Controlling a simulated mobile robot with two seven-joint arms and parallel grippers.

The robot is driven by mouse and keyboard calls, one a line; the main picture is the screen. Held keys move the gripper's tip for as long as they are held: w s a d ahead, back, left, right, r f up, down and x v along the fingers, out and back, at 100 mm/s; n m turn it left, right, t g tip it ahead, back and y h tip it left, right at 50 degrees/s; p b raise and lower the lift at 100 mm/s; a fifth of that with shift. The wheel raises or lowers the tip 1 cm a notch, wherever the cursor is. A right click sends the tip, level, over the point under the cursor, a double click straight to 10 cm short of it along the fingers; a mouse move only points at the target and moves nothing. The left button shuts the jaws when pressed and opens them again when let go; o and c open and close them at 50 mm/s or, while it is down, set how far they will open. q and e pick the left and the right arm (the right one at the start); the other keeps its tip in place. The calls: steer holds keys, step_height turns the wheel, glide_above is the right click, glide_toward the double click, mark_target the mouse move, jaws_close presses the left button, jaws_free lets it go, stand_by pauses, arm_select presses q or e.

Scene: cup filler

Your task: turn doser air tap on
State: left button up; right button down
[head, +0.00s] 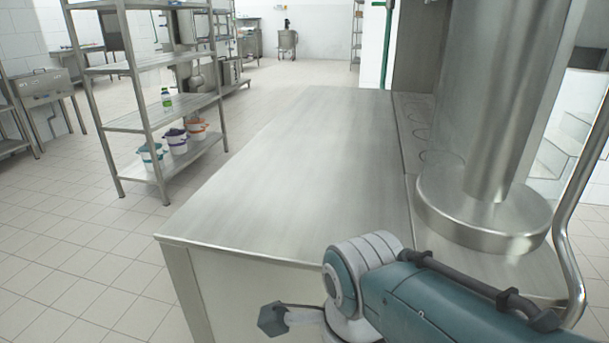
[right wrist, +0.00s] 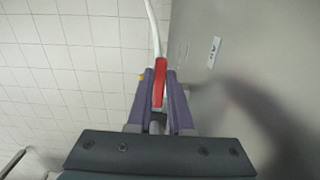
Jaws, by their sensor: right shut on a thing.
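In the right wrist view, my right gripper (right wrist: 160,74) is shut on a red lever-like piece (right wrist: 158,92), which looks like the handle of the air tap. The red piece lies between the two purple-grey fingers and runs in line with them. A white hose (right wrist: 152,28) leads up from it. A small yellow bit shows beside the left finger. The tap's body is hidden by the fingers. In the head view, my right arm reaches in from the lower right, and its fingers cannot be made out. My left gripper is in neither view.
A grey metal panel (right wrist: 245,75) with a small white label (right wrist: 214,51) stands close to the right of the gripper. In the head view, a bare steel table (head: 270,160) fills the middle. A steel shelf rack (head: 135,122) stands at the left over tiled floor.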

steer(key=c, duration=0.8)
jaws_free()
step_height(320, 180, up, 10)
steer(key=p, duration=0.6)
steer(key=shift+p, duration=0.35)
steer(key=shift+d, duration=0.15)
